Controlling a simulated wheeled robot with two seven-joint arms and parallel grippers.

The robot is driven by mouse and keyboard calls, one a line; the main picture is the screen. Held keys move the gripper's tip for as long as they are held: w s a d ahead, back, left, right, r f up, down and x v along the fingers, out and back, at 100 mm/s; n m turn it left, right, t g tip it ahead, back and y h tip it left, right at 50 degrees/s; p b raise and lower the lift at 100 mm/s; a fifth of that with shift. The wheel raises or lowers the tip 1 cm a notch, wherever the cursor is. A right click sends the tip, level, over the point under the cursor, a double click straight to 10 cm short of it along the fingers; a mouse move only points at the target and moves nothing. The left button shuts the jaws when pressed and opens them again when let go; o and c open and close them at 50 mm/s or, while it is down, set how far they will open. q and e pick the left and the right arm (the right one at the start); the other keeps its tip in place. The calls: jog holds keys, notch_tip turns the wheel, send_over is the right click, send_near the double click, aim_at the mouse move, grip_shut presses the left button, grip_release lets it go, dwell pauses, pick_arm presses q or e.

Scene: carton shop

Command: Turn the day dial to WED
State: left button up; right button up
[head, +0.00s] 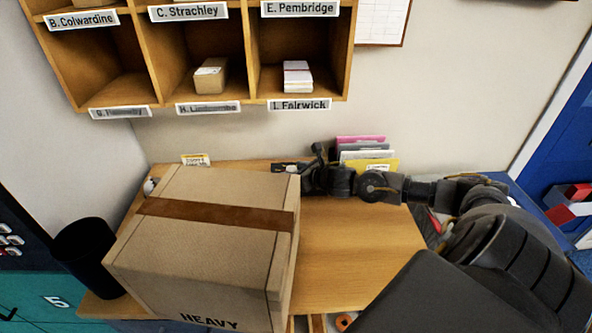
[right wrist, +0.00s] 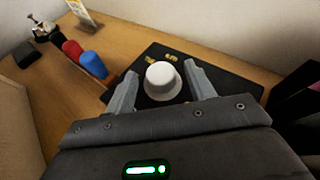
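The day dial is a white round knob (right wrist: 163,80) on a black plate (right wrist: 222,86) in the right wrist view. Small yellow lettering shows on the plate beyond the knob, too blurred to read, so I cannot tell which day is set. My right gripper (right wrist: 160,92) is open, with one finger on each side of the knob and small gaps visible. My left gripper is not in view.
A large taped carton (head: 200,263) marked HEAVY covers the desk's left part. Colored folders (head: 362,150) stand behind my right arm. Red and blue capped items (right wrist: 92,65) are left of the plate. Bare desk (head: 350,255) lies right of the carton, below pigeonholes (head: 110,85).

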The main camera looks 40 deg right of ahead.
jog(key=c, duration=0.9)
jog(key=shift+a+f+m+h+b, duration=0.1)
jog(key=shift+f+m+h+b, duration=0.05)
jog(key=shift+m+h+b, duration=0.2)
jog(key=m+h+b, duration=0.1)
jog(key=b, duration=0.1)
jog(key=m+h+b, duration=0.1)
jog(key=b, duration=0.1)
jog(key=m+h+b, duration=0.1)
jog(key=h+b, duration=0.1)
jog(key=shift+w+a+f+m+g, duration=0.1)
jog(key=shift+w+a+m+g, duration=0.05)
jog(key=shift+a+m+g, duration=0.15)
jog(key=shift+m+h+b, duration=0.25)
jog(key=shift+h+b, duration=0.1)
jog(key=shift+b, duration=0.35)
jog(key=shift+r, duration=0.3)
jog(key=shift+d, duration=0.1)
jog(key=o, duration=1)
jog(key=shift+s, duration=0.2)
